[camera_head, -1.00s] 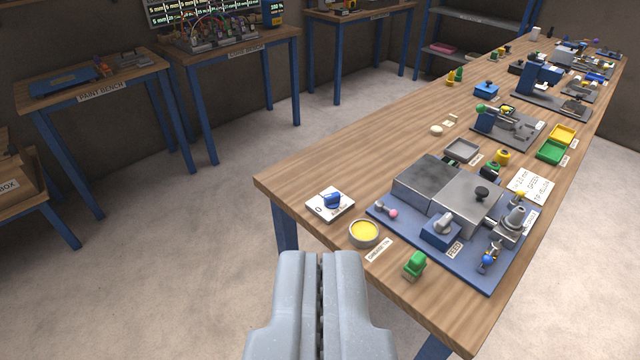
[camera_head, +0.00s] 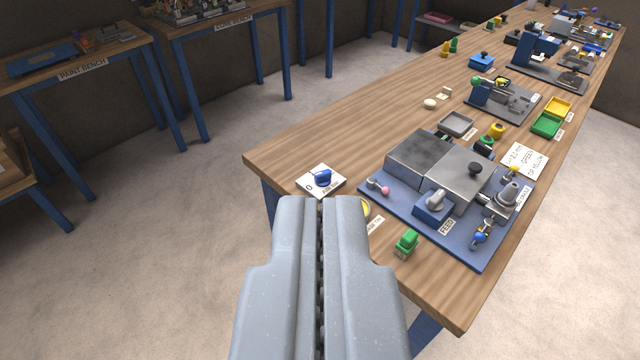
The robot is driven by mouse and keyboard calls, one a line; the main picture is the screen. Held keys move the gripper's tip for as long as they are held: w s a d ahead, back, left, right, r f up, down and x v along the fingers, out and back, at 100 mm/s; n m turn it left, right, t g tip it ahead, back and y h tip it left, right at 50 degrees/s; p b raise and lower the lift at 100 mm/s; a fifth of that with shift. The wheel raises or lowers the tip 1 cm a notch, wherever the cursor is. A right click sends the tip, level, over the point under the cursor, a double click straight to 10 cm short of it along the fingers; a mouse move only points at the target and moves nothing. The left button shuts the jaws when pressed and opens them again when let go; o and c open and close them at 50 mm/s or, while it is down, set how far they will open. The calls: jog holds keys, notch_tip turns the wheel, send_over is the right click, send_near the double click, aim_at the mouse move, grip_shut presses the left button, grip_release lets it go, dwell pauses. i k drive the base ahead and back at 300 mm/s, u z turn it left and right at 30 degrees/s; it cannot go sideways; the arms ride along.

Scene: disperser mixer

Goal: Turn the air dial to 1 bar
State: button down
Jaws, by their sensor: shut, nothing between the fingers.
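The air dial is a blue knob (camera_head: 322,177) on a white square plate (camera_head: 309,191) near the left front corner of the long wooden table. A "0" and small lettering show on the plate; the knob's exact setting is too small to read. My gripper (camera_head: 322,200) is shut and empty. In the picture its tips lie just below the dial plate, covering part of its lower edge. I cannot tell how far apart they are in depth.
A yellow-filled round dish (camera_head: 366,208) is mostly hidden behind my gripper. A green object (camera_head: 406,242) stands near the front edge. Right of the dial is a blue base (camera_head: 385,205) with metal blocks and a feed knob (camera_head: 434,202). Bare wood (camera_head: 345,140) lies behind the dial.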

aim_at(323, 179)
jog(key=u, duration=1.7)
jog(key=k, duration=1.4)
jog(key=z, duration=1.3)
jog(key=i, duration=1)
jog(key=u, duration=0.1)
